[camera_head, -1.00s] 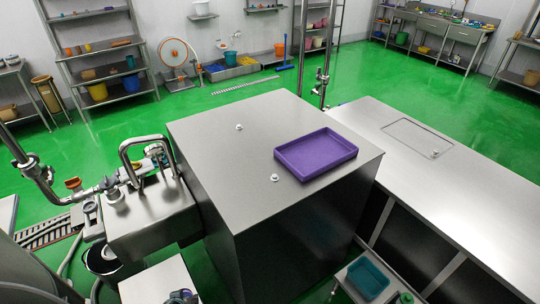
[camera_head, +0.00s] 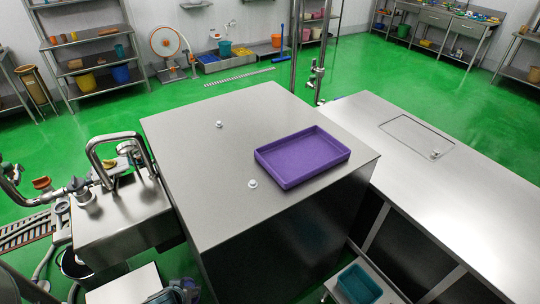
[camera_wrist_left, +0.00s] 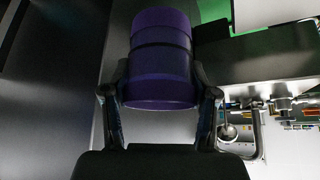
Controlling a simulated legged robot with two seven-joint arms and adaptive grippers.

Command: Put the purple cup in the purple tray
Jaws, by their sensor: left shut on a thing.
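The purple tray (camera_head: 302,157) lies on the steel top of the large box-shaped cabinet in the head view, toward its right side. It looks empty. The purple cup (camera_wrist_left: 161,62) shows in the left wrist view. My left gripper (camera_wrist_left: 160,98) is shut on the cup, with one finger on each side of it. Neither gripper shows clearly in the head view, and the cup cannot be made out there. The right gripper is not in view.
The steel cabinet top (camera_head: 215,185) is bare apart from the tray and two small white knobs. A long steel counter (camera_head: 450,195) is at the right. A teal bin (camera_head: 358,284) sits low in front.

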